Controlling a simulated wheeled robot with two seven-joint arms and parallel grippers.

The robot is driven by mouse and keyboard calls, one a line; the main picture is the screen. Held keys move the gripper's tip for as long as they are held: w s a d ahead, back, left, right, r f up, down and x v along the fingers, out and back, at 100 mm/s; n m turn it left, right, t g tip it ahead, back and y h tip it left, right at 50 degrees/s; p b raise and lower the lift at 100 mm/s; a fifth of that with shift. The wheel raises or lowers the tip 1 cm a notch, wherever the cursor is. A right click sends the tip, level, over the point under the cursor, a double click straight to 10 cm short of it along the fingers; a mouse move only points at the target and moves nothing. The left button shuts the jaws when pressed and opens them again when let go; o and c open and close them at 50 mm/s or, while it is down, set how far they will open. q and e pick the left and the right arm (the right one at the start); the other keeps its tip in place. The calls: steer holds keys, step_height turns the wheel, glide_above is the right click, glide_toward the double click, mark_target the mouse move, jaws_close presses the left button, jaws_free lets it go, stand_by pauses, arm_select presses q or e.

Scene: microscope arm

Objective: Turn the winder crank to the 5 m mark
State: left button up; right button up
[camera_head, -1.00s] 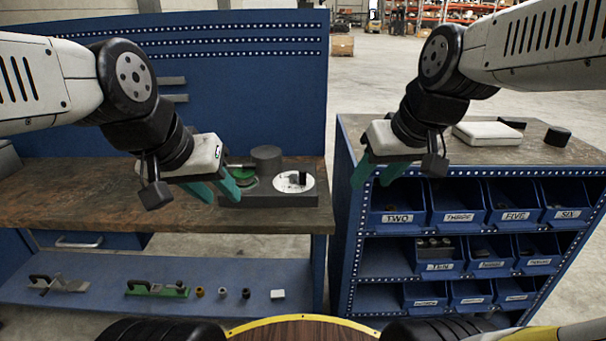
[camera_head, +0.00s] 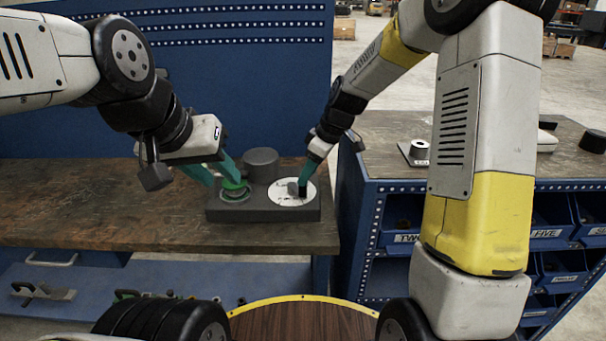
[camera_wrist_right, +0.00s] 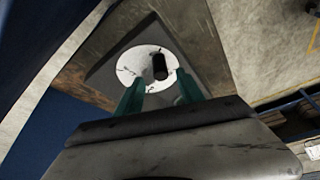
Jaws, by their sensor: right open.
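The winder (camera_head: 262,212) is a dark grey block on the wooden bench, with a green spool (camera_head: 235,190) on its left and a grey cylinder (camera_head: 262,163) behind. Its white dial (camera_head: 283,197) is on the right, with the black crank knob (camera_head: 303,190) standing on it. The dial's marks are too small to read. My right gripper (camera_head: 307,176) is at the knob. In the right wrist view, its teal fingers (camera_wrist_right: 158,86) are apart and the knob (camera_wrist_right: 160,66) shows between and beyond their tips. My left gripper (camera_head: 224,180) has its fingers apart near the spool.
A blue cabinet (camera_head: 372,225) with labelled bins stands right of the bench, across a narrow gap. A pale box and dark pieces lie on its top. The bench (camera_head: 90,205) is clear on the left. A blue pegboard (camera_head: 230,90) rises behind it.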

steer(key=shift+x, duration=2.4)
steer(key=shift+c, duration=0.5)
jaws_close()
